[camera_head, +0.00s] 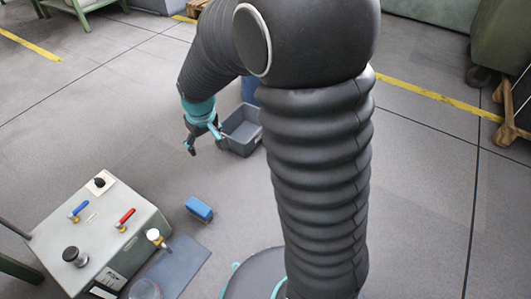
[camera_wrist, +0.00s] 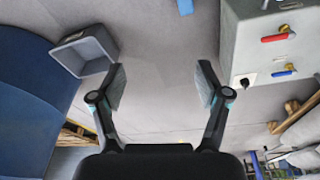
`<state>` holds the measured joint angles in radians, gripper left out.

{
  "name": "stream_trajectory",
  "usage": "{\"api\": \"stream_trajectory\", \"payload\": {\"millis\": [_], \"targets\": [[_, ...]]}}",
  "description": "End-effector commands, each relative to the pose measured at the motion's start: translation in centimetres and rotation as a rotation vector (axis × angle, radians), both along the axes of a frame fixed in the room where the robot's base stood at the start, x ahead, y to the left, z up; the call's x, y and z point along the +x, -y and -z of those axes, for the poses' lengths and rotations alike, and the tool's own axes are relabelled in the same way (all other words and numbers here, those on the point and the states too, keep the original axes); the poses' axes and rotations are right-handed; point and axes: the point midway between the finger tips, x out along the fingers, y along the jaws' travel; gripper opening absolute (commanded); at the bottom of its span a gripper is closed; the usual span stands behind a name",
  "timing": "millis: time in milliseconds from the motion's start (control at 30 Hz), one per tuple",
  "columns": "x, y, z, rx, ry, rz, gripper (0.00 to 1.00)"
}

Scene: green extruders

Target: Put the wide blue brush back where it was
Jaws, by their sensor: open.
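The wide blue brush (camera_head: 199,209) lies on the grey floor, between the valve box and my arm's column. In the wrist view a small blue thing at the top edge (camera_wrist: 185,6), cut off by the frame, looks like the same brush. My gripper (camera_head: 203,141) is open with nothing between its fingers. It is beyond the brush in the head view, beside a grey bin (camera_head: 233,148). The wrist view shows both fingers of my gripper (camera_wrist: 160,84) spread wide, with bare floor behind them. The bin (camera_wrist: 97,37) also shows there at upper left.
A grey-green valve box (camera_head: 112,240) with red and blue handles stands at left, also at right in the wrist view (camera_wrist: 242,45). A dark mat (camera_head: 172,268) lies beside it. A blue drum-like thing (camera_wrist: 30,100) is at far left.

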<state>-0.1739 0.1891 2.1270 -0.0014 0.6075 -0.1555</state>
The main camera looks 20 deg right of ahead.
Motion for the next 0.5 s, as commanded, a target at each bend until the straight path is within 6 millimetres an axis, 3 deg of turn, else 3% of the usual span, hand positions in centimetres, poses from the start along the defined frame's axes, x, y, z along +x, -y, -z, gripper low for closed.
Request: {"api": "stream_trajectory", "payload": {"millis": [33, 200, 500], "targets": [[-1.0, 0.7, -1.9, 0.006, 0.022, 0.019, 0.76], [-4.8, 2.6, -6.7, 0.020, 0.071, 0.079, 0.76], [-12.5, 5.6, -12.6, 0.047, 0.158, 0.184, 0.76]]}}
